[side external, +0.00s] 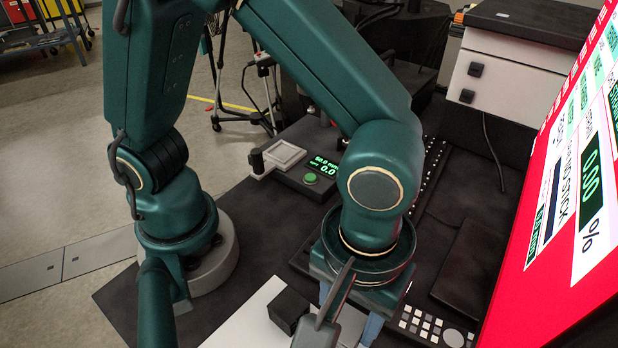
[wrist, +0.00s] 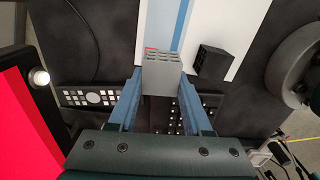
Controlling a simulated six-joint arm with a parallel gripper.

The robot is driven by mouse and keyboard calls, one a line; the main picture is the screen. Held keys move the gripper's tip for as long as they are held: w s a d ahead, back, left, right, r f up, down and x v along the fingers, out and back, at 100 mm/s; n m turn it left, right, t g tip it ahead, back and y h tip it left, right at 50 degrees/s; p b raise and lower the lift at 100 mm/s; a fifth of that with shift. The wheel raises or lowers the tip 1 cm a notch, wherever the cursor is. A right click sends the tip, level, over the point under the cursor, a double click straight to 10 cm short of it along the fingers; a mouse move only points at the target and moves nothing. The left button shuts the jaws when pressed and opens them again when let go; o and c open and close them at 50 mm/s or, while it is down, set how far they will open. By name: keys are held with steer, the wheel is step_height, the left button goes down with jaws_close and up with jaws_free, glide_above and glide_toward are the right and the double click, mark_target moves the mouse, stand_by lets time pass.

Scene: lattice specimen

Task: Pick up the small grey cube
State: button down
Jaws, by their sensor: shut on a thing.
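The small grey cube (wrist: 161,77) is between the two blue fingers of my gripper (wrist: 160,72) in the wrist view. Its near face is plain grey, and its upper face shows a lattice of cells with a small red patch at one corner. The fingers touch it on both sides. In the side external view my gripper (side external: 348,316) is low at the bottom edge, over the white board (side external: 245,325). There a grey and dark part in front covers the fingertips, and I cannot make out the cube. Its height above the board is unclear.
A black block (side external: 288,309) sits on the white board close beside my gripper; it also shows in the wrist view (wrist: 211,62). A keypad (side external: 435,328) and a red screen (side external: 560,190) are at right. A readout device (side external: 310,175) with a tray stands farther back.

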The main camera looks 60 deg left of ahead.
steer(key=w+a+r+n, duration=0.3)
steer(key=w+a+n, duration=0.2)
steer(key=a, duration=0.6)
steer(key=w+a+r+n, duration=0.3)
steer(key=w+a+n, duration=0.25)
steer(key=a, duration=0.55)
steer(key=s+a+n, duration=0.1)
steer(key=a+n, duration=0.1)
steer(key=a, duration=0.2)
steer(key=s+a+n, duration=0.1)
steer(key=a+n, duration=0.1)
steer(key=a, duration=0.3)
steer(key=s+a+n, duration=0.1)
steer(key=a+n, duration=0.2)
steer(key=a, duration=0.2)
steer(key=shift+s+f, duration=0.1)
steer(key=shift+s+a+f, duration=0.1)
steer(key=shift+a+f, duration=0.05)
steer(key=shift+f, duration=2.45)
steer(key=c, duration=0.9)
jaws_free()
jaws_close()
